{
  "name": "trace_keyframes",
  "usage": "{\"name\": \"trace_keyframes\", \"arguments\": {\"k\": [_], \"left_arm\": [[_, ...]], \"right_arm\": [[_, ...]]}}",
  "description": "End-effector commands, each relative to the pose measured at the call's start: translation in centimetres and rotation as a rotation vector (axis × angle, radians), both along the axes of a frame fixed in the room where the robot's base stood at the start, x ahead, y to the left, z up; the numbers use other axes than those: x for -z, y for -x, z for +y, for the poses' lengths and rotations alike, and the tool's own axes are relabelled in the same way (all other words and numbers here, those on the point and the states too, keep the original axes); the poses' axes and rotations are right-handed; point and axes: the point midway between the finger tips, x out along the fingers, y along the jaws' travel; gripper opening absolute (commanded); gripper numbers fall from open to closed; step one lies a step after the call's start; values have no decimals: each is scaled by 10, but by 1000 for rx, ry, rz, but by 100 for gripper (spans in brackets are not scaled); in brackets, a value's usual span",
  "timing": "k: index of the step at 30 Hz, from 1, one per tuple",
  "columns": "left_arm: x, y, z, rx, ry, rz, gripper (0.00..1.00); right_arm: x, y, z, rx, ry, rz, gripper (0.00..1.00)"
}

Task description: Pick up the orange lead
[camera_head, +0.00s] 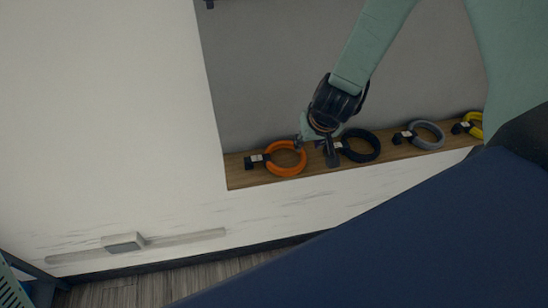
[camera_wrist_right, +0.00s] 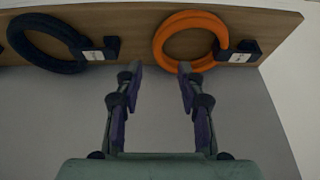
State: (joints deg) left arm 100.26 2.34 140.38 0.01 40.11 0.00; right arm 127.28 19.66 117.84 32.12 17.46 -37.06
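The orange lead (camera_head: 284,172) is a coiled ring with a black plug, lying on a wooden shelf (camera_head: 240,181) at its left end in the head view. In the right wrist view the orange lead (camera_wrist_right: 160,44) is at the top, right of centre. My right gripper (camera_head: 318,150) is over the shelf between the orange lead and a dark lead. In the right wrist view the right gripper (camera_wrist_right: 160,70) is open and empty, its fingers apart and pointing toward the shelf, with the right fingertip close to the orange ring. My left gripper is not in view.
A dark blue lead (camera_head: 360,146), a grey lead (camera_head: 428,135) and a yellow lead (camera_head: 473,125) lie along the shelf to the right. A grey wall backs the recess, and a white wall closes its left side. A large dark blue surface fills the lower right.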

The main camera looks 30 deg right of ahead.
Motion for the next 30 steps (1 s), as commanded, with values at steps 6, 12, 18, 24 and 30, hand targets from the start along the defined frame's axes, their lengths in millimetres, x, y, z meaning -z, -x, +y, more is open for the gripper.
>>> {"name": "trace_keyframes", "arguments": {"k": [6,12,18,24,30], "left_arm": [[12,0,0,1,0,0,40],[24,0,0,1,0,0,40],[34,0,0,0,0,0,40],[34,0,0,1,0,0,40],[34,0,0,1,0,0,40]], "right_arm": [[22,-7,-5,-5,4,1,39],[44,-18,-2,-7,5,1,39],[68,-29,0,-5,3,2,39],[71,-33,1,-4,3,0,39],[71,-33,2,-4,3,0,33]]}}
